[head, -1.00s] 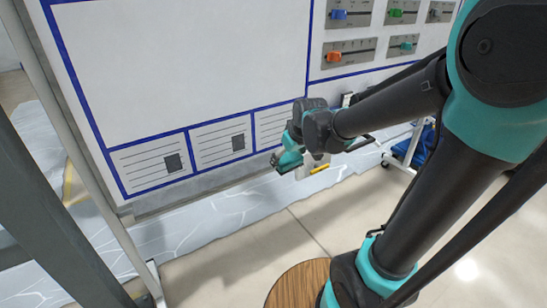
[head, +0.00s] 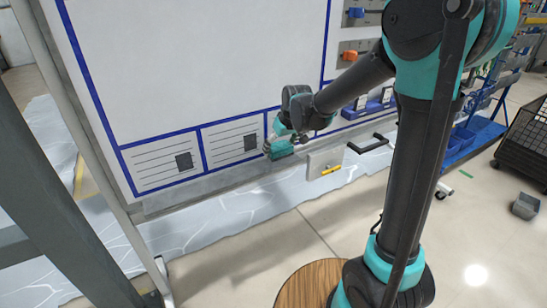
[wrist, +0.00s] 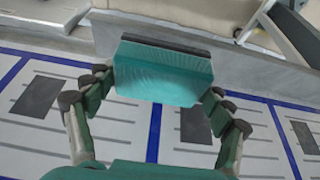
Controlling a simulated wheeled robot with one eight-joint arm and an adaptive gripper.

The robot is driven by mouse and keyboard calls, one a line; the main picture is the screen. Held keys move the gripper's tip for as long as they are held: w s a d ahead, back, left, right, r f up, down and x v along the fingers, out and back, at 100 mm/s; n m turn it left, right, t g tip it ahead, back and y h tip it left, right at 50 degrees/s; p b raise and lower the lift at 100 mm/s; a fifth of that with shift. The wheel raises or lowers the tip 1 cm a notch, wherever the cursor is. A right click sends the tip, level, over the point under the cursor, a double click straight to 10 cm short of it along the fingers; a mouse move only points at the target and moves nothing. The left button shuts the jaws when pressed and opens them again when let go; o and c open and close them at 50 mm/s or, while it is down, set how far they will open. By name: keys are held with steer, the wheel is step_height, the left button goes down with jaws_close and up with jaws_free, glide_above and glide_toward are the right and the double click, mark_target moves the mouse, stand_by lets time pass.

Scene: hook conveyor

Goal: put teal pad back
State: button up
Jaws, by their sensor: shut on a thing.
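The teal pad (wrist: 165,72), a flat teal block with a dark strip along one edge, sits between the fingertips of my gripper (wrist: 160,88) in the wrist view. My gripper is shut on it. In the head view my gripper (head: 281,142) is small, beside the lower edge of the whiteboard (head: 200,70), near the lined label cards. Whether the pad touches the board or its ledge cannot be told. The pad's far side is hidden.
A grey ledge (head: 190,190) runs below the board's blue-framed cards (head: 228,142). A grey plate with a yellow bar (head: 325,163) is just right of my gripper. A blue rack (head: 475,135) and a black wire crate (head: 530,140) stand at right. The floor in front is open.

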mark_target(274, 164)
steer(key=w+a+f, duration=0.2)
steer(key=w, duration=0.1)
steer(key=shift+w+a+f, duration=0.1)
steer(key=shift+w, duration=0.1)
steer(key=shift+w+a+f, duration=0.15)
steer(key=shift+f, duration=2.25)
steer(key=o, duration=1.5)
steer(key=shift+f, duration=0.1)
